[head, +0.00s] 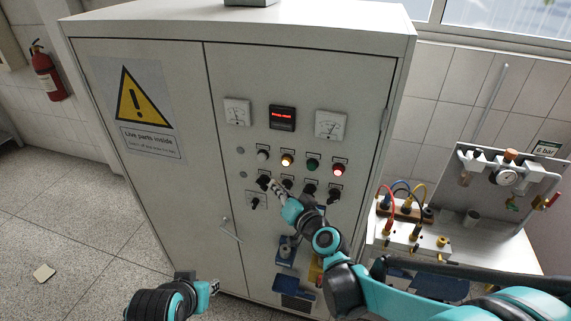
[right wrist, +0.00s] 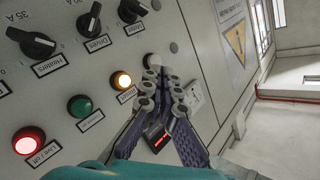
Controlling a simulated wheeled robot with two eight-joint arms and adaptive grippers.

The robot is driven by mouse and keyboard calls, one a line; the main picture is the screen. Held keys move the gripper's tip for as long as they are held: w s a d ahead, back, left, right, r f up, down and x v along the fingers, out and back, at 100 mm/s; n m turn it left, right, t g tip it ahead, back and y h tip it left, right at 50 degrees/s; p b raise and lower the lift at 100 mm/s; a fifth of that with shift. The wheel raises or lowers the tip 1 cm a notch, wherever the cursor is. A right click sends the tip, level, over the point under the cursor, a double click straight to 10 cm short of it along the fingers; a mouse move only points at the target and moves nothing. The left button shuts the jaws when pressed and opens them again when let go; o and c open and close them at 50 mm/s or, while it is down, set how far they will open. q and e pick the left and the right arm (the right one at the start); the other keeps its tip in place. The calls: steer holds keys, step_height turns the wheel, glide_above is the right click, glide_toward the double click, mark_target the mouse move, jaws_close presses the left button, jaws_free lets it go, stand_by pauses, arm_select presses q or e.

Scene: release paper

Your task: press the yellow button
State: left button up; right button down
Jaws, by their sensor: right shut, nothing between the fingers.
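The yellow button (head: 287,160) is lit on the front of the grey cabinet, between a white button (head: 262,155) and a green button (head: 312,164). In the right wrist view the yellow button (right wrist: 122,80) shows left of my right gripper's fingers, uncovered. My right gripper (head: 271,183) is shut and empty in front of the panel, below the buttons in the head view. In the right wrist view its fingertips (right wrist: 160,75) lie close to the white button (right wrist: 152,60); contact cannot be told. My left gripper (head: 214,287) is low in front of the cabinet, its fingers barely showing.
A lit red button (head: 338,169) ends the row. Black rotary knobs (head: 309,188) sit below it, and meters (head: 330,125) with a red display (head: 282,118) above. A bench with hoses (head: 408,235) stands at the right. The floor at left is mostly clear.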

mark_target(286, 162)
steer(key=w+d, duration=0.2)
steer(key=w, duration=0.4)
steer(key=shift+w+b, duration=0.25)
steer(key=shift+b, duration=0.05)
steer(key=shift+w+d, duration=0.1)
steer(key=shift+w, duration=0.1)
stand_by(1.1)
steer(key=shift+w, duration=0.2)
steer(key=shift+w+d, duration=0.25)
steer(key=shift+w, duration=0.2)
stand_by(0.8)
steer(key=shift+s, duration=0.1)
steer(key=shift+s+a+b, duration=0.3)
steer(key=shift+s, duration=0.45)
